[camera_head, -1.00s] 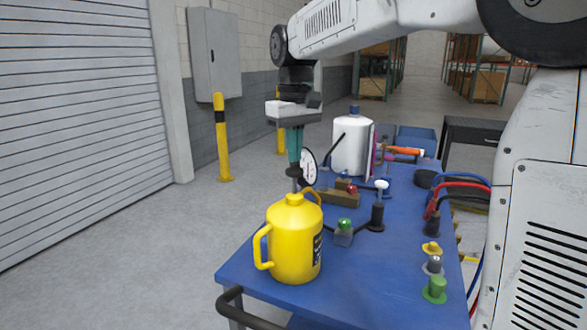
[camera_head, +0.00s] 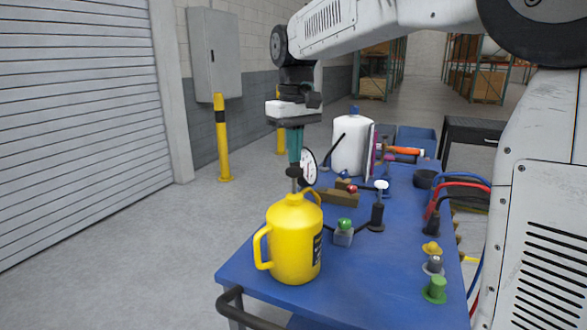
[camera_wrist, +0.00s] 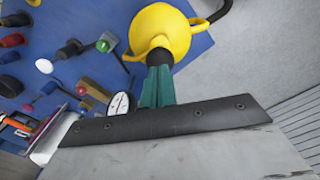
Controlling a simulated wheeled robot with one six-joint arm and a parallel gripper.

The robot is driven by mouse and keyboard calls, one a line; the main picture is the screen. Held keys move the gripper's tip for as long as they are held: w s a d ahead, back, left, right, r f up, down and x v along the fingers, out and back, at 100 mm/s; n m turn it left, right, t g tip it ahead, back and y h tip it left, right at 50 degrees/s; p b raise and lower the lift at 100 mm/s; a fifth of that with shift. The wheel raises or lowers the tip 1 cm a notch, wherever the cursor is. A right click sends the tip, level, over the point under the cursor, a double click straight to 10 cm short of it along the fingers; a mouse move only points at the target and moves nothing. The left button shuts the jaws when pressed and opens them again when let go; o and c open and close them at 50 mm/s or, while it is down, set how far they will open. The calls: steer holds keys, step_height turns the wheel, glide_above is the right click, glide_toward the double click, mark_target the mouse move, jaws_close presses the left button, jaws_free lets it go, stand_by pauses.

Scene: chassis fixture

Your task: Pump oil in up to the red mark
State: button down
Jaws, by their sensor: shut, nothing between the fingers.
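A yellow oil jug (camera_head: 292,245) with side handles stands at the near left corner of the blue cart top. A silver rod (camera_head: 295,184) with a black knob (camera_head: 293,171) rises at its top. My gripper (camera_head: 294,161) points straight down with its teal fingers shut and empty. The fingertips are right over the black knob and seem to touch it. In the wrist view the shut fingers (camera_wrist: 157,84) meet the black knob (camera_wrist: 159,58), with the jug (camera_wrist: 160,30) beyond. I cannot make out a red mark or an oil level in either view.
A round white gauge (camera_head: 309,167) stands close behind my fingers. A white bottle (camera_head: 351,146) with a blue cap is further back on the cart (camera_head: 375,262). Several small knobs and a green button (camera_head: 344,224) stand right of the jug.

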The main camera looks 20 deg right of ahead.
mark_target(295, 168)
steer(key=shift+f, duration=0.15)
steer(key=shift+f, duration=0.3)
stand_by(1.2)
steer(key=shift+f, duration=0.1)
steer(key=shift+f, duration=1.8)
steer(key=shift+r, duration=1.9)
steer(key=shift+f, duration=0.1)
steer(key=shift+r, duration=3.15)
